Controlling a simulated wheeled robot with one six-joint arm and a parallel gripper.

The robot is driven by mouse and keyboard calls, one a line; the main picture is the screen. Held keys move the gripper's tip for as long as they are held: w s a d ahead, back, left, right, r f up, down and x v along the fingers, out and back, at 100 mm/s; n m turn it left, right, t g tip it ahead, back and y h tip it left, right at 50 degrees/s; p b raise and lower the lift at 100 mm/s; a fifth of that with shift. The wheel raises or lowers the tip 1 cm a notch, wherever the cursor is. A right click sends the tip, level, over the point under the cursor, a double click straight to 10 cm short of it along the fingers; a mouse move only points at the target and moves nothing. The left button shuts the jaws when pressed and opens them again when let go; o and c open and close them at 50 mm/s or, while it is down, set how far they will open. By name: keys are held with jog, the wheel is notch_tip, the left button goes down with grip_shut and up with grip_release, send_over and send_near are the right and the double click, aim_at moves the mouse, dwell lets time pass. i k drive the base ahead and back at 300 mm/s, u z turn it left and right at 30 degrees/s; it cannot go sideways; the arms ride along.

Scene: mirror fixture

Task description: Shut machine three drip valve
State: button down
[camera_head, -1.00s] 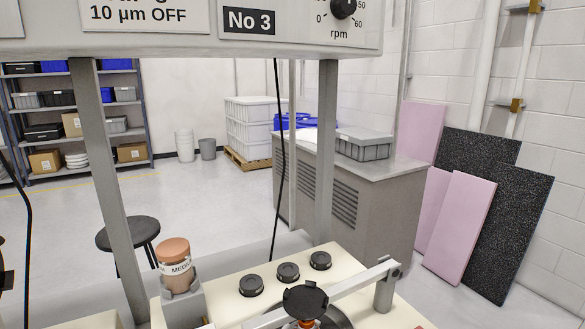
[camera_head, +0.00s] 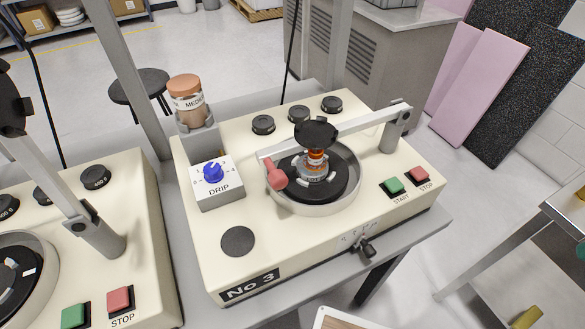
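Machine No 3 (camera_head: 230,265) is a cream bench unit in the middle of the head view, with a "No 3" plate on its front edge. Its drip valve is a blue knob (camera_head: 213,172) on a grey-white box marked DRIP (camera_head: 219,195), at the machine's left side. The knob's exact pointer setting is too small to read. A brown-capped jar labelled MEDI... (camera_head: 188,104) stands in a grey holder just behind the box. My gripper is not in the view.
A swing arm with a red handle (camera_head: 276,174) lies over the round bowl (camera_head: 318,208). Green START (camera_head: 392,187) and red STOP (camera_head: 418,175) buttons sit at right. A second similar machine (camera_head: 135,235) is at left. A black stool (camera_head: 139,84) stands behind.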

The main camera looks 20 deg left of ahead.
aim_at(213, 171)
jog(key=u, duration=1.6)
